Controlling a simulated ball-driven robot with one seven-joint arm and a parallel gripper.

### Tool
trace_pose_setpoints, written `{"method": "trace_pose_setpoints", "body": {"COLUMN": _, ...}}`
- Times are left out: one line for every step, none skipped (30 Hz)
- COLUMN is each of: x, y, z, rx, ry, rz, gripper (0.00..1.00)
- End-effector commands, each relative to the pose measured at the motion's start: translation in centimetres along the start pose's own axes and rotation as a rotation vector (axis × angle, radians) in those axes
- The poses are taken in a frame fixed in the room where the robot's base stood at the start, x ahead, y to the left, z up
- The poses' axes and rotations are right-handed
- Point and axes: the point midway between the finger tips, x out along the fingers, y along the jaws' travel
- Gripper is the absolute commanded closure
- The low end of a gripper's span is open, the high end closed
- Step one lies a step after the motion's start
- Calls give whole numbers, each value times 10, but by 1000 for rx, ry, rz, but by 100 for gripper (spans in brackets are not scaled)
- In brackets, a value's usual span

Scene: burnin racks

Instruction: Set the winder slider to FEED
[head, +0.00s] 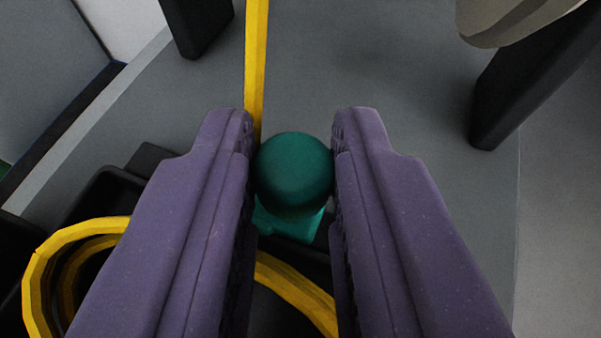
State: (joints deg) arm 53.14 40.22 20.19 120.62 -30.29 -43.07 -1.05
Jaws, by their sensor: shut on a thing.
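In the head view my gripper (293,170) has two purple fingers closed on a round teal knob (293,168), one finger touching each side. The knob sits on a lighter teal stem or base (290,222), which I take to be the winder slider. No FEED mark or other label shows. The track under the slider is mostly hidden by the fingers.
A yellow cable or band (256,60) runs up from behind the knob. Yellow loops (40,275) lie on a black part at lower left. Dark posts stand at top left (198,25) and right (500,95). Grey surface lies ahead.

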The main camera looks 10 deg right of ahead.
Motion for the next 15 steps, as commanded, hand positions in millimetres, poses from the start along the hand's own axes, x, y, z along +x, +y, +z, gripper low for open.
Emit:
{"method": "trace_pose_setpoints", "body": {"x": 5, "y": -10, "z": 1, "rx": -3, "ry": 1, "rz": -3, "gripper": 100}}
{"method": "trace_pose_setpoints", "body": {"x": 6, "y": -14, "z": 0, "rx": -2, "ry": 0, "rz": -3, "gripper": 100}}
{"method": "trace_pose_setpoints", "body": {"x": 8, "y": -18, "z": -1, "rx": -1, "ry": 0, "rz": -1, "gripper": 100}}
{"method": "trace_pose_setpoints", "body": {"x": 8, "y": -20, "z": -2, "rx": -1, "ry": 0, "rz": -1, "gripper": 100}}
{"method": "trace_pose_setpoints", "body": {"x": 8, "y": -22, "z": -2, "rx": -1, "ry": 0, "rz": -1, "gripper": 100}}
{"method": "trace_pose_setpoints", "body": {"x": 9, "y": -23, "z": -3, "rx": 0, "ry": 0, "rz": 0, "gripper": 100}}
{"method": "trace_pose_setpoints", "body": {"x": 9, "y": -23, "z": -3, "rx": 0, "ry": 0, "rz": 0, "gripper": 100}}
{"method": "trace_pose_setpoints", "body": {"x": 9, "y": -24, "z": -3, "rx": 1, "ry": 0, "rz": 0, "gripper": 100}}
{"method": "trace_pose_setpoints", "body": {"x": 9, "y": -24, "z": -4, "rx": 1, "ry": 0, "rz": -1, "gripper": 100}}
{"method": "trace_pose_setpoints", "body": {"x": 8, "y": -24, "z": -4, "rx": 1, "ry": 0, "rz": -1, "gripper": 100}}
{"method": "trace_pose_setpoints", "body": {"x": 8, "y": -24, "z": -4, "rx": 1, "ry": 0, "rz": -1, "gripper": 100}}
{"method": "trace_pose_setpoints", "body": {"x": 9, "y": -24, "z": -4, "rx": 1, "ry": 0, "rz": -2, "gripper": 100}}
{"method": "trace_pose_setpoints", "body": {"x": 9, "y": -24, "z": -4, "rx": 1, "ry": 0, "rz": -2, "gripper": 100}}
{"method": "trace_pose_setpoints", "body": {"x": 9, "y": -24, "z": -4, "rx": 1, "ry": 0, "rz": -2, "gripper": 100}}
{"method": "trace_pose_setpoints", "body": {"x": 9, "y": -24, "z": -4, "rx": 1, "ry": 0, "rz": -3, "gripper": 67}}
